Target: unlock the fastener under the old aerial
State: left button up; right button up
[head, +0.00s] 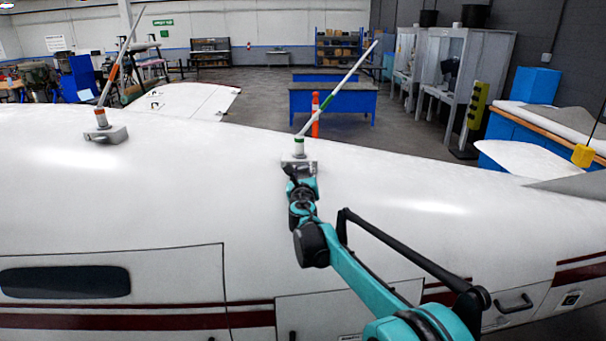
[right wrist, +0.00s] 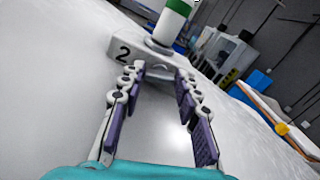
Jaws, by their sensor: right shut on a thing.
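An aerial with a green band (head: 299,145) stands on a grey base block (head: 308,163) on top of the white fuselage. Its pole leans up to the right. In the right wrist view the block (right wrist: 123,50) carries a "2", and the green-banded aerial foot (right wrist: 172,22) rises from it. My right gripper (head: 297,172) reaches the near side of this block. Its purple-padded fingers (right wrist: 160,74) are shut on the small grey fastener (right wrist: 160,75) at the block's lower edge, mostly hidden between the fingertips. Another aerial, orange-banded (head: 101,118), stands on its own base at the left. My left gripper is not in view.
The curved white fuselage (head: 180,180) fills the foreground, with a dark window (head: 65,282) and red stripes. Blue workbenches (head: 335,101), an orange post (head: 315,115) and grey cabinets (head: 465,75) stand beyond. The fuselage top between the two aerials is clear.

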jog(key=o, duration=1.1)
